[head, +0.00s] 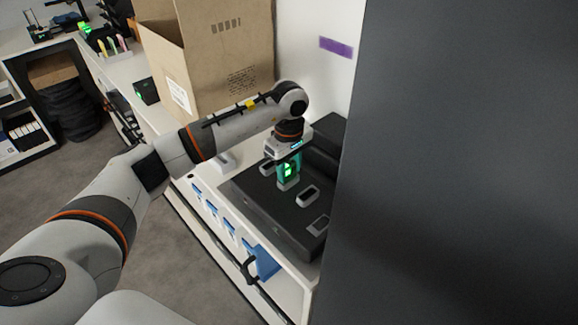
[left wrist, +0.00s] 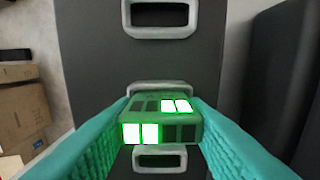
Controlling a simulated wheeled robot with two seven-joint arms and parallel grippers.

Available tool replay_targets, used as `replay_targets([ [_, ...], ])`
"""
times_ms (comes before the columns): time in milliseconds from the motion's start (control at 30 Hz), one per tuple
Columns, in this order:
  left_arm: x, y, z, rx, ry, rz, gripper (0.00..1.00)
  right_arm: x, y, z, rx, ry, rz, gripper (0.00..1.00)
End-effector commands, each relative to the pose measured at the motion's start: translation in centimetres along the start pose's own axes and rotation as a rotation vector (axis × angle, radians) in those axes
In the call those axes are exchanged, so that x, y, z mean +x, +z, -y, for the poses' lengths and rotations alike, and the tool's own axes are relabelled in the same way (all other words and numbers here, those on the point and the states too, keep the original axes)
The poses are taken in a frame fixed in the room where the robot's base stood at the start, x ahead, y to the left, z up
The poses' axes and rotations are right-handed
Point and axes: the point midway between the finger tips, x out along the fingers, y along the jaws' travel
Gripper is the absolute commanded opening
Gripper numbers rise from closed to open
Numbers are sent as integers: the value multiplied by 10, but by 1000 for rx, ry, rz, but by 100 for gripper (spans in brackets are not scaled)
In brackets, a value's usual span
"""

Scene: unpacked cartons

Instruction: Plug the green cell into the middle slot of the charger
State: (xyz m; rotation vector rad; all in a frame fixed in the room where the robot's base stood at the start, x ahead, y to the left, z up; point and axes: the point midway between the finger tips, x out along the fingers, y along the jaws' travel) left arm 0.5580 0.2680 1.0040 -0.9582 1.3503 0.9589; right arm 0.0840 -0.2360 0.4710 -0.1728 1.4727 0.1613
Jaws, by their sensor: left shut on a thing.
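The green cell (head: 288,172) is a small block with lit green squares, held upright by my left gripper (head: 290,160). The left wrist view shows the cell (left wrist: 161,120) between two teal fingers (left wrist: 160,135). The charger (head: 255,193) is a dark box with light-rimmed slots in a row. The cell's lower end is at the middle slot (left wrist: 160,87), whose rim shows just behind it. I cannot tell how far it sits inside. Both outer slots look empty: one at the top (left wrist: 160,31), one at the bottom (left wrist: 160,148) of the wrist view. My right gripper is out of view.
A large open carton (head: 215,60) stands on the white counter behind my left arm. A dark grey panel (head: 460,160) fills the right side of the head view. Blue tabs (head: 228,227) line the counter's front. A purple strip (head: 336,47) is on the wall.

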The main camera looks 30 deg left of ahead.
Motion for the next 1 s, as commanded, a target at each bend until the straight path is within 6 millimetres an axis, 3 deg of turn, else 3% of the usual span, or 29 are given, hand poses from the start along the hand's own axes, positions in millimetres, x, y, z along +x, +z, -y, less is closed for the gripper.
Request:
replay_targets([
  [233, 0, 0, 0, 0, 0, 0, 7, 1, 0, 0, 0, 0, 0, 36],
  [267, 0, 0, 0, 0, 0, 0, 43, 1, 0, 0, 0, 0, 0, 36],
  [400, 1, 0, 0, 0, 0, 0, 65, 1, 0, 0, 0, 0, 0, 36],
  [767, -4, 0, 0, 0, -1, 0, 65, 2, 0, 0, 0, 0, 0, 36],
  [1000, -45, 1, 1, -1, -6, 2, 65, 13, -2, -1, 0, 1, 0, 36],
])
